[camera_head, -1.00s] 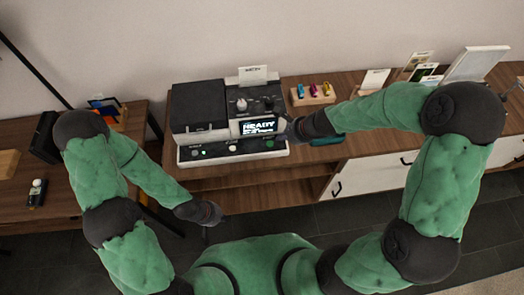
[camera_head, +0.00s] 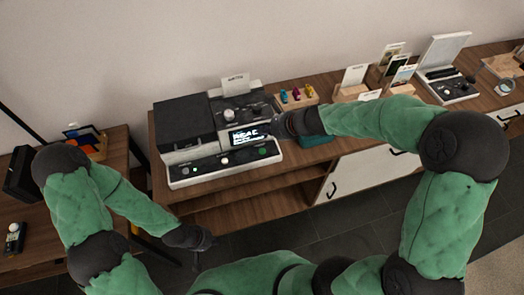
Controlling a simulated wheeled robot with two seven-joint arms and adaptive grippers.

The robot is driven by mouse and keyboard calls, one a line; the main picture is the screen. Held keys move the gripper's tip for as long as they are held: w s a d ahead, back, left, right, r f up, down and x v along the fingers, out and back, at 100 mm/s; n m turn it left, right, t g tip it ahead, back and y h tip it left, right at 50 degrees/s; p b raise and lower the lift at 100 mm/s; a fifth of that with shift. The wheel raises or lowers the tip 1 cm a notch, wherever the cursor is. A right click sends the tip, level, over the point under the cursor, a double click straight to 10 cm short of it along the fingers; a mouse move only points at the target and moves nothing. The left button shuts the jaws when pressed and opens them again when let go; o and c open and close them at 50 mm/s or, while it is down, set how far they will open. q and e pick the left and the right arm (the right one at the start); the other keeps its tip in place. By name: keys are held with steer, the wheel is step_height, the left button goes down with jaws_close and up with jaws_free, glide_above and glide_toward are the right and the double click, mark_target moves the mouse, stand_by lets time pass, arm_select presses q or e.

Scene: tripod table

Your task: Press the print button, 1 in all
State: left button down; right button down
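A black and white printer-like machine (camera_head: 185,124) stands on the wooden cabinet, with a lit screen (camera_head: 250,134) that shows white text too small to read surely. Its sloped front panel (camera_head: 205,171) carries several small round controls, among them a green one (camera_head: 263,151) at the right end. I cannot tell which is the print button. My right gripper (camera_head: 279,125) is at the machine's right edge, beside the screen, its fingers small and partly hidden. My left gripper (camera_head: 199,248) hangs low in front of the cabinet, away from the machine; its fingers are hard to make out.
A wooden block with coloured pieces (camera_head: 297,96) stands behind my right forearm. A teal object (camera_head: 313,141) lies under that forearm. Cards in holders (camera_head: 355,75) and a white-framed device (camera_head: 446,68) are further right. A side table (camera_head: 60,205) stands at the left.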

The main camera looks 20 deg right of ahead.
mark_target(264, 151)
steer(key=shift+f+b, duration=4)
steer(key=shift+f, duration=0.35)
steer(key=shift+f, duration=0.1)
steer(key=shift+f+b, duration=0.3)
steer(key=shift+b, duration=0.05)
